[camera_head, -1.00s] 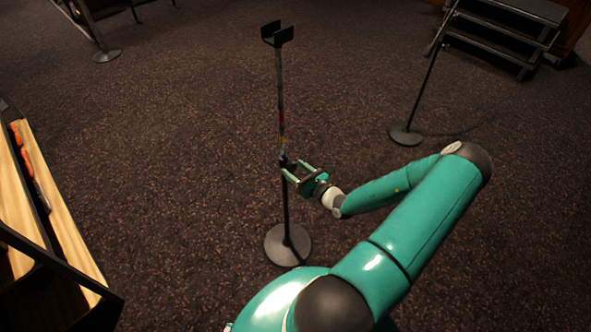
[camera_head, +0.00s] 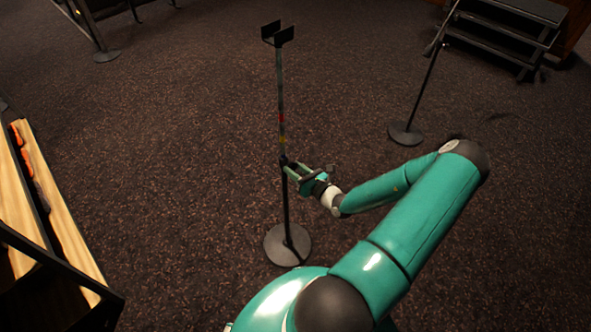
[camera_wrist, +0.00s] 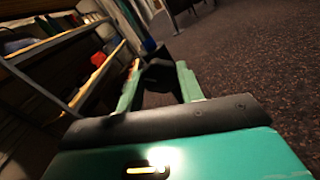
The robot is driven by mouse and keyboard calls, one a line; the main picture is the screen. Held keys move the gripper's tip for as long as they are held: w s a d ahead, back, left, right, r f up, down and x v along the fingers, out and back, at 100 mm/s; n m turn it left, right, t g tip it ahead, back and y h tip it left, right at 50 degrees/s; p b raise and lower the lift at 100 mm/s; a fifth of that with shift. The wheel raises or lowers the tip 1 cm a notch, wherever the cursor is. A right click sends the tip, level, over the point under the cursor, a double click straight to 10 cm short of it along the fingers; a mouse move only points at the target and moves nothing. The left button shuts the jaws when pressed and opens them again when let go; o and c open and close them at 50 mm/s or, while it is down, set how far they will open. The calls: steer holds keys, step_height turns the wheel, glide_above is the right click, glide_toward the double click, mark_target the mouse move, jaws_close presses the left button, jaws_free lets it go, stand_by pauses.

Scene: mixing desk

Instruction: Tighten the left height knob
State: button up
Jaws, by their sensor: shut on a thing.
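A slim stand (camera_head: 280,88) with a forked black top stands upright on a round dark base (camera_head: 288,245). Red and yellow bands ring its pole. The black height knob and collar (camera_head: 283,160) sit at mid-height on the pole, partly covered by the fingers. My gripper (camera_head: 289,167) reaches in from the right at that height, its green fingers closed together on the knob. In the wrist view the dark knob (camera_wrist: 158,76) sits between the fingertips; its exact outline is dim.
A second stand (camera_head: 405,134) with a round base and tilted pole is at the right. Dark steps (camera_head: 497,45) are at the top right. A wooden-edged shelf unit (camera_head: 62,215) fills the left edge. Speckled dark carpet lies open around the stand.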

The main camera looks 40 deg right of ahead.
steer(key=m, duration=0.4)
steer(key=shift+m, duration=0.4)
steer(key=m, duration=0.4)
steer(key=shift+m, duration=0.3)
steer(key=shift+d, duration=0.1)
steer(key=o, duration=1)
steer(key=s, duration=1.3)
steer(key=shift+s+d, duration=0.15)
steer(key=shift+s, duration=0.25)
